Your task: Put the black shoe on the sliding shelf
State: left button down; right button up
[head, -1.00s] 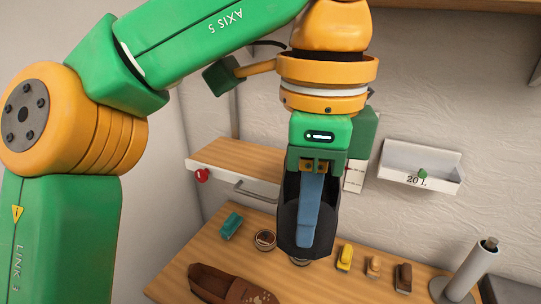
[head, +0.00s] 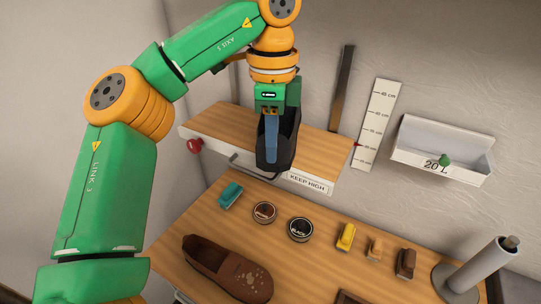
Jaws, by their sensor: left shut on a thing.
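The black shoe (head: 289,140) hangs in my left gripper (head: 270,140), toe downward. The gripper is shut on it, with a blue finger in front of the shoe. The sliding shelf (head: 219,119) is a wooden board with a white front, a handle and a "KEEP HIGH" label, set above the table against the wall. In the picture the shoe overlaps the shelf's top and front edge; I cannot tell whether it touches. My right gripper is not in view.
A brown shoe (head: 228,269), tins, brushes and small blocks lie on the wooden table (head: 318,272) below. A paper-roll stand (head: 485,268) is at right. A white "20 L" bin (head: 443,150) and a ruler (head: 377,125) are on the wall. The shelf's left part is clear.

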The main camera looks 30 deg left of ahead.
aim_at(272, 166)
pick_arm(q)
jog(key=f, duration=0.1)
jog(key=w+f, duration=0.1)
jog(key=f, duration=0.1)
jog(key=shift+a+f, duration=0.2)
jog(key=shift+f, duration=0.4)
jog(key=shift+s+a+f, duration=0.1)
jog(key=shift+f, duration=0.15)
jog(key=c, duration=0.9)
grip_release()
jog(key=shift+r, duration=0.25)
notch_tip(272, 166, up, 8)
jog(key=shift+f, duration=0.25)
